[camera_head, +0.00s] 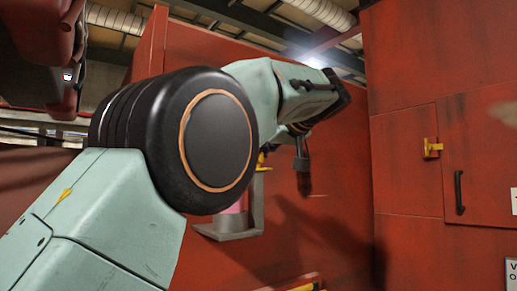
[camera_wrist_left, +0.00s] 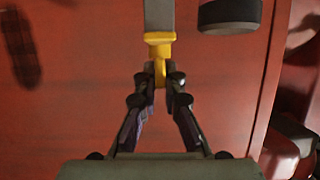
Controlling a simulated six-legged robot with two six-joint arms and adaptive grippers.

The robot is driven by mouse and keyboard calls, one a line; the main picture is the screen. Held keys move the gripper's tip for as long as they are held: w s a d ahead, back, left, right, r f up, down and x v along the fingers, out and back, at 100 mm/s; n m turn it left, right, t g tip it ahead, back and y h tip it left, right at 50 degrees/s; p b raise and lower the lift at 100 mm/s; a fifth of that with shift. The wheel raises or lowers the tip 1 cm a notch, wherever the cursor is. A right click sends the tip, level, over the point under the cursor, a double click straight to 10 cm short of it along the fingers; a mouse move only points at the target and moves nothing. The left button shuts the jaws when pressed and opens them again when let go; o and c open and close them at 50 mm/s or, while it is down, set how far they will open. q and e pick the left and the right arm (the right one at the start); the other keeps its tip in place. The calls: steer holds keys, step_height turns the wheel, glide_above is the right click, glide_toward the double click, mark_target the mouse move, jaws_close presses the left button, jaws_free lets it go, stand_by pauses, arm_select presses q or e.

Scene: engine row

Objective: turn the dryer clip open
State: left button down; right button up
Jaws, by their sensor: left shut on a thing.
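The yellow clip (camera_wrist_left: 159,40) sits at the end of a grey bar (camera_wrist_left: 159,14) in the left wrist view. Its narrow tab points down between the fingertips of my left gripper (camera_wrist_left: 160,80). The gripper is shut on this tab. In the head view a small yellow part (camera_head: 261,159) shows at the top of a grey bracket (camera_head: 257,200), beside a pink cylinder (camera_head: 237,207). My left arm hides most of that spot, and my left fingers are not clear there. My right gripper is in neither view.
A red cabinet at the right carries another yellow latch (camera_head: 432,148) and a black handle (camera_head: 459,192). A red wall (camera_head: 330,215) stands behind my arm. A dark round part (camera_wrist_left: 230,14) is right of the grey bar in the wrist view.

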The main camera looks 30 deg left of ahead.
arm_select(q)
steer(key=shift+a+f, duration=0.1)
steer(key=shift+f, duration=0.1)
steer(key=c, duration=1.8)
jaws_free()
steer(key=shift+c, duration=0.2)
steer(key=o, duration=0.4)
steer(key=shift+w+a+f, duration=0.1)
steer(key=shift+w+a, duration=0.1)
steer(key=shift+a, duration=0.2)
steer(key=shift+v, duration=0.75)
steer(key=v, duration=1)
steer(key=shift+d, duration=0.2)
steer(key=shift+s, duration=0.1)
